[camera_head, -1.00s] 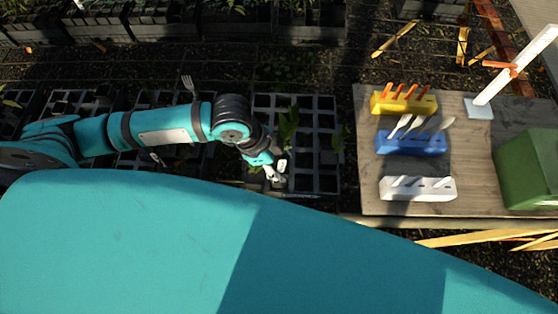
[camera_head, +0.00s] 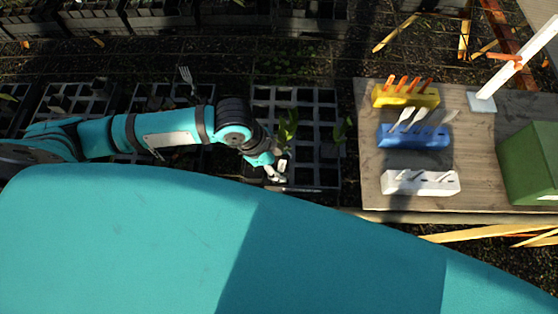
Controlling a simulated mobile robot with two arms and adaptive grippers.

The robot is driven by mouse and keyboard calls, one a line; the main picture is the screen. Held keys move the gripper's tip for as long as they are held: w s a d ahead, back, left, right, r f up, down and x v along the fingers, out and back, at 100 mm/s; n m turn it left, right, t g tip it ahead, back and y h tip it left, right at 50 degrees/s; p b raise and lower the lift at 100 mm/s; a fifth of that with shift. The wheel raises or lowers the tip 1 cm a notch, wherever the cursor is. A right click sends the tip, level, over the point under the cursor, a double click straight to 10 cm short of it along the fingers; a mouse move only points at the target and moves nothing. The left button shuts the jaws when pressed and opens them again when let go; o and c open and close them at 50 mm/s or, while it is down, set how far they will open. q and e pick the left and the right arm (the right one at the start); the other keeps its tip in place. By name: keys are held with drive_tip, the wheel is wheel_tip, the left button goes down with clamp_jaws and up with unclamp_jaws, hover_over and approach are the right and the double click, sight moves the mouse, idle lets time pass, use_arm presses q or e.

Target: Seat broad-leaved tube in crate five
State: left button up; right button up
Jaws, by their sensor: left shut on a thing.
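My left gripper (camera_head: 279,172) is over the near part of a dark grey crate (camera_head: 318,95) with many square cells. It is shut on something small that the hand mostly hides. A green leafy plant (camera_head: 288,125) rises beside the gripper, over the crate's middle. I cannot tell whether it belongs to the tube in the gripper. A second leafy plant (camera_head: 341,130) stands at the crate's right edge. My right gripper is not in view.
More dark crates (camera_head: 150,97) lie to the left, partly under my arm. A wooden table on the right bears a yellow block (camera_head: 405,97), a blue block (camera_head: 413,136), a white block (camera_head: 421,183) and a green box (camera_head: 530,165).

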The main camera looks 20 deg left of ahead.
use_arm(q)
drive_tip(key=shift+f+b, duration=0.7)
drive_tip(key=shift+f, duration=1.15)
drive_tip(key=shift+f, duration=0.15)
drive_tip(key=shift+s+f, duration=0.2)
drive_tip(key=shift+f, duration=0.05)
drive_tip(key=o, duration=1.4)
drive_tip(key=shift+w, duration=0.1)
drive_tip(key=shift+c, duration=0.2)
drive_tip(key=shift+a+r, duration=0.1)
drive_tip(key=v, duration=1.1)
drive_tip(key=shift+r, duration=0.35)
drive_tip(key=shift+a, duration=0.1)
